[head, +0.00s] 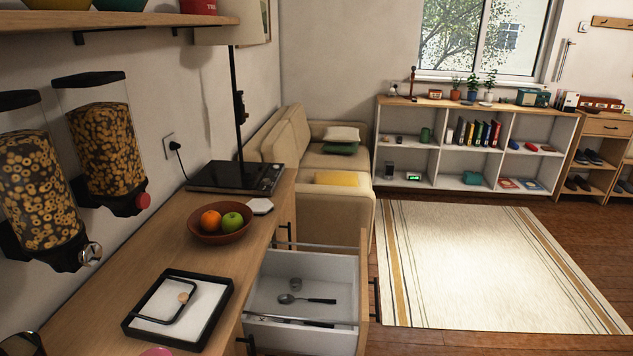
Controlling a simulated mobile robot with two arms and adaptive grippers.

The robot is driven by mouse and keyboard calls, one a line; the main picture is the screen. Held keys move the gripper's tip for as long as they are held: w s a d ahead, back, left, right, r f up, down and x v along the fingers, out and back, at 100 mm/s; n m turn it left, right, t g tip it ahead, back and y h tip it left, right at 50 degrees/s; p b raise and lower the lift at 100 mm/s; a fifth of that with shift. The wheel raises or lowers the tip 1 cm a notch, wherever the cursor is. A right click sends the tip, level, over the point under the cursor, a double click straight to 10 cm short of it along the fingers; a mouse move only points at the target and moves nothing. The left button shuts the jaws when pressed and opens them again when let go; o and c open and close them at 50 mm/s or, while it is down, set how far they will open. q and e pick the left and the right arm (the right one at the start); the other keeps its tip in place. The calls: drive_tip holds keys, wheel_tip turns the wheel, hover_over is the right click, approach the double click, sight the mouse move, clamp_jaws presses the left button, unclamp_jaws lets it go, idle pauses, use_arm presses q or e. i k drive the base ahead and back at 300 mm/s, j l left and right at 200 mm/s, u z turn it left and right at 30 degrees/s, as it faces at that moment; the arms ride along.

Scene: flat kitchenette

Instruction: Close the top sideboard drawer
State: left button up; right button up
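The sideboard (120,281) runs along the left wall with a wooden top. A drawer (262,335) near its top stands pulled well out to the right. Its inside is pale grey, and its wooden front (364,275) faces the rug with a dark bar handle (376,299) on it.
The sideboard top bears a fruit bowl (217,232), a black-framed tray (205,302) and a black hob-like plate (240,178). A beige sofa (352,205) stands just beyond the drawer. Wooden floor (440,342) and a rug (480,260) lie clear to the right.

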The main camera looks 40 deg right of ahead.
sight(343, 278)
drive_tip(key=k+l+z, duration=0.1)
drive_tip(key=l+z, duration=0.25)
drive_tip(key=k+l+z, duration=0.1)
drive_tip(key=l+z, duration=0.6)
